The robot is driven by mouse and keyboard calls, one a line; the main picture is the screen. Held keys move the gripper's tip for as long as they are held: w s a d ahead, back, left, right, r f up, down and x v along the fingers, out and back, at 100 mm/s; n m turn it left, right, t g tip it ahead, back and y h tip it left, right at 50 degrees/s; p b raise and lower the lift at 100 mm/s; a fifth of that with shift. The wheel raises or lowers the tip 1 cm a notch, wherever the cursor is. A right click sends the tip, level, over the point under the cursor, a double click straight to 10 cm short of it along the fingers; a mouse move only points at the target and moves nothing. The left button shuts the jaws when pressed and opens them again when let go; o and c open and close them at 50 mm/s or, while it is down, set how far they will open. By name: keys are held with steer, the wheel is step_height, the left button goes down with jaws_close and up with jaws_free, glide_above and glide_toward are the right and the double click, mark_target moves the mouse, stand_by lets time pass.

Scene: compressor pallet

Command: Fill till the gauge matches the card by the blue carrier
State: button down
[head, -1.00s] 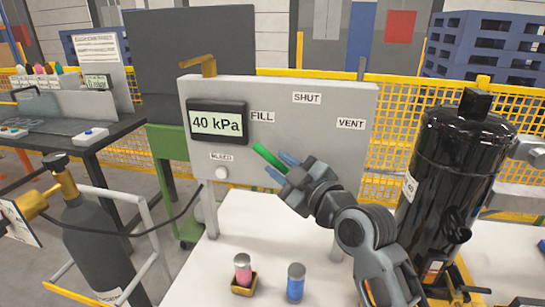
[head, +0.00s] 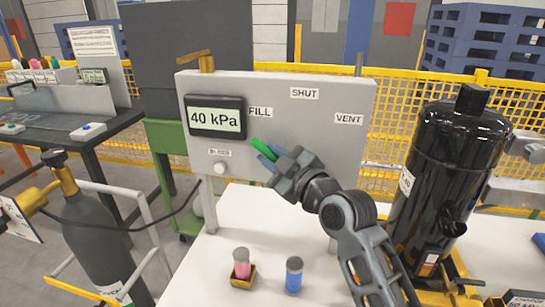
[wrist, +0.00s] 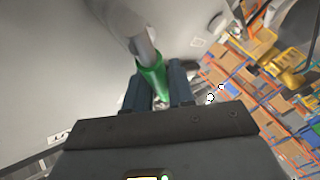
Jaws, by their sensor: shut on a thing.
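The gauge (head: 216,117) on the grey panel reads 40 kPa. The panel carries the labels FILL (head: 260,112), SHUT (head: 304,93) and VENT (head: 348,119). My gripper (head: 268,150) is shut on the green valve handle (head: 262,146), whose end lies just below FILL. In the wrist view the green handle (wrist: 151,78) sits between the two dark fingers, with a grey shaft beyond it. The handle's pivot is hidden behind my gripper. A card (head: 524,299) at the bottom right is cut off by the frame; its figure seems to be 60 kPa. I cannot tell a blue carrier for certain.
A black tank (head: 450,165) stands right of the panel. A blue cylinder (head: 294,276) and a pink one (head: 242,264) in a yellow holder stand on the white table (head: 262,225). A grey gas bottle (head: 92,225) with a hose is at left. A white bleed knob (head: 219,169) sits under the gauge.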

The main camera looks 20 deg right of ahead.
steer(key=shift+s+f+b, duration=0.1)
steer(key=shift+f+b, duration=0.05)
steer(key=shift+b, duration=0.55)
steer(key=shift+d+m+t+b, duration=0.1)
steer(key=shift+m+t+b, duration=0.2)
steer(key=shift+b, duration=0.2)
steer(key=t+b, duration=0.1)
steer(key=b, duration=0.1)
steer(key=shift+s+d+m+b, duration=0.15)
steer(key=shift+d+m+b, duration=0.05)
steer(key=shift+m+b, duration=0.2)
steer(key=m+t+b, duration=0.1)
steer(key=b, duration=0.1)
steer(key=s+d+r+m+t+b, duration=0.1)
steer(key=b, duration=0.2)
steer(key=shift+d+r+m+b, duration=0.1)
steer(key=shift+m+b, duration=0.2)
steer(key=shift+m, duration=0.1)
steer(key=m+t+h+b, duration=0.1)
steer(key=s+d+r+m+t+h+b, duration=0.1)
steer(key=m, duration=0.1)
steer(key=shift+d+m, duration=0.2)
steer(key=shift+m, duration=0.1)
steer(key=shift+s+d+r+m+t+h, duration=0.1)
steer(key=shift+s+d+m+t+h, duration=0.15)
steer(key=shift+m+t+h, duration=0.25)
steer(key=shift+s+d+r+m+t+h, duration=0.1)
steer(key=shift+d+m+t+h, duration=0.2)
steer(key=shift+m+h, duration=0.4)
